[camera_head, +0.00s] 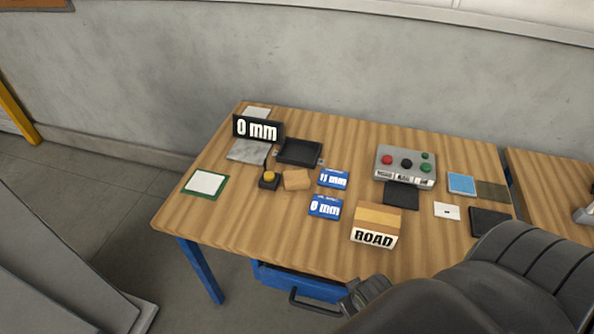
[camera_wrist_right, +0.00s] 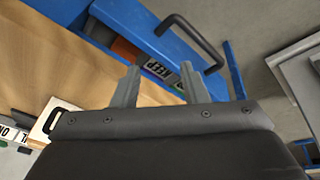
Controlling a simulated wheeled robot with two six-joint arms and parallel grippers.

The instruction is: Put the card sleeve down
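I cannot tell for certain which item is the card sleeve. A green-edged white card (camera_head: 205,183) lies flat at the table's left end. Two blue cards, marked 11 mm (camera_head: 333,179) and 0 mm (camera_head: 325,207), lie near the middle. My right gripper (camera_head: 365,296) is at the table's front edge, partly covered by my arm. In the right wrist view its two fingers (camera_wrist_right: 160,78) are apart, with nothing seen held between them. My left gripper is not in view.
A blue drawer (camera_head: 300,282) under the table is partly open; the wrist view shows an orange item (camera_wrist_right: 126,50) and a KEEP label (camera_wrist_right: 158,69) there. A ROAD block (camera_head: 377,225), a button box (camera_head: 405,165) and a 0 mm display (camera_head: 257,129) stand on the table.

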